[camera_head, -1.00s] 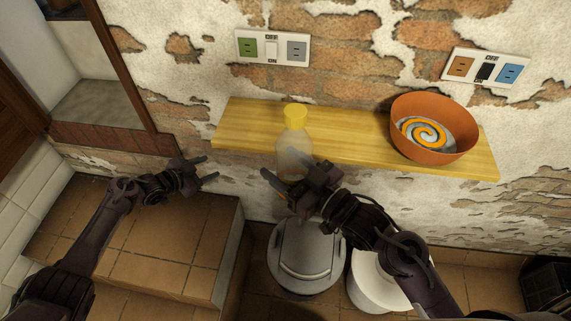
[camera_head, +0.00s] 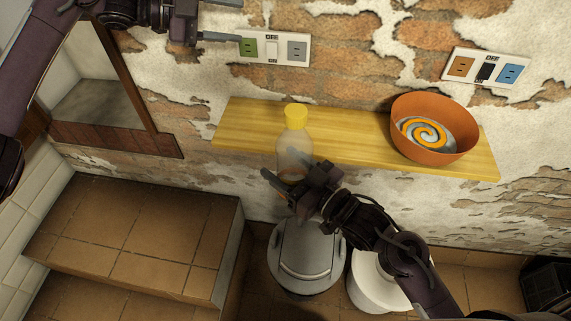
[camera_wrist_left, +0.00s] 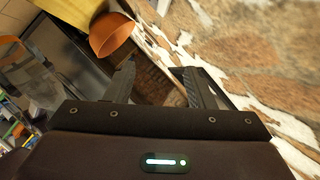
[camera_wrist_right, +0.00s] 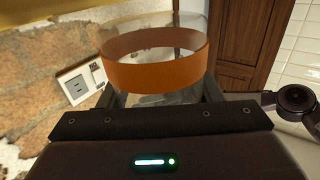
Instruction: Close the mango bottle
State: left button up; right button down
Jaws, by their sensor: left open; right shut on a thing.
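The mango bottle (camera_head: 294,152) is clear, with a yellow cap (camera_head: 295,112) at its top. It stands about upright in front of the wooden shelf. I cannot tell how tightly the cap sits. My right gripper (camera_head: 290,170) is shut on the bottle's lower part. In the right wrist view (camera_wrist_right: 162,88) its fingers are on both sides of the bottle, by an orange band (camera_wrist_right: 155,66). My left gripper (camera_head: 240,20) is open and empty, high by the wall at the upper left, well apart from the bottle. Its fingers show spread in the left wrist view (camera_wrist_left: 158,78).
The wooden shelf (camera_head: 350,128) holds an orange bowl (camera_head: 432,128) with a spiral inside. Socket panels (camera_head: 272,48) and (camera_head: 486,67) are on the brick wall. A grey lidded bin (camera_head: 305,255) and a white round container (camera_head: 372,285) stand below. Tiled steps (camera_head: 150,235) lie left.

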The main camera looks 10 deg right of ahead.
pick_arm(q)
jog(key=s+d+r+m+g+y, duration=0.2)
jog(key=s+d+r+m+y, duration=0.15)
jog(key=s+d, duration=0.45)
jog(key=s+d+r+m+g+y, duration=0.2)
jog(key=s+d+r, duration=0.2)
jog(key=s+d, duration=0.45)
jog(key=n+t+y, duration=0.2)
jog(key=y, duration=0.6)
send_over(296, 111)
jog(key=d, duration=0.1)
notch_tip(296, 111, down, 4)
jog(key=shift+r, duration=0.25)
jog(key=shift+a+y, duration=0.45)
jog(key=shift+a, duration=0.1)
jog(key=shift+f, duration=3.95)
